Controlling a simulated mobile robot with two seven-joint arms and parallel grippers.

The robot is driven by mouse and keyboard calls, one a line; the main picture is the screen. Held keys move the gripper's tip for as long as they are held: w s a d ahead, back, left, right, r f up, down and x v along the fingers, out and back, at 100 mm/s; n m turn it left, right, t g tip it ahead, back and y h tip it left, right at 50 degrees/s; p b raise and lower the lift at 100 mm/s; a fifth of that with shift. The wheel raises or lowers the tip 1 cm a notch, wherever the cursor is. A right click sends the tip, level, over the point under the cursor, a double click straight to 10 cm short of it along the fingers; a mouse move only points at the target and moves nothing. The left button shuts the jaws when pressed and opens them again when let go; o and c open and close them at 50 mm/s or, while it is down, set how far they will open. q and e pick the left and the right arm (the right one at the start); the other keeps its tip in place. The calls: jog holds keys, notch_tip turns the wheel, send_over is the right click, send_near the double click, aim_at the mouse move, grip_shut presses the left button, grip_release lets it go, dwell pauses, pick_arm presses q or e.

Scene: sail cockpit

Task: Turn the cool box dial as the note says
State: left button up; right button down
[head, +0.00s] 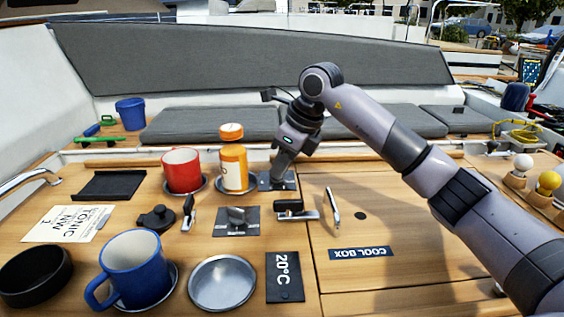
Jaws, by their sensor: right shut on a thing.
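My right gripper (277,179) points down at a small dark plate (290,185) behind the latch, near the back of the wooden top. It is shut on a part there, which the fingers mostly hide; I cannot tell if it is the cool box dial. A dark card (284,276) reads "20°C". A paper note (67,223) at the left has print reading about "TONIC NW 1". The "COOL BOX" label (361,253) lies upside down on the right lid. My left gripper is not in view.
A red mug (183,170) and an orange jar (234,168) stand close left of the gripper. A blue mug (133,268), a metal dish (222,282) and a black bowl (35,275) stand in front. A latch (291,208) and silver lever (332,209) stick up nearby.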

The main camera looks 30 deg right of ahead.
jog(key=m, duration=0.1)
jog(key=m+h, duration=0.1)
jog(key=m, duration=0.1)
jog(key=shift+s+a+m+t, duration=0.1)
jog(key=shift+a+m+t, duration=0.05)
jog(key=shift+m+t, duration=0.15)
jog(key=shift+a+m+h, duration=0.2)
jog(key=shift+m+h, duration=0.7)
jog(key=shift+m, duration=0.8)
jog(key=c, duration=1.2)
grip_release()
jog(key=shift+v, duration=3.65)
jog(key=shift+s+a+f, duration=0.1)
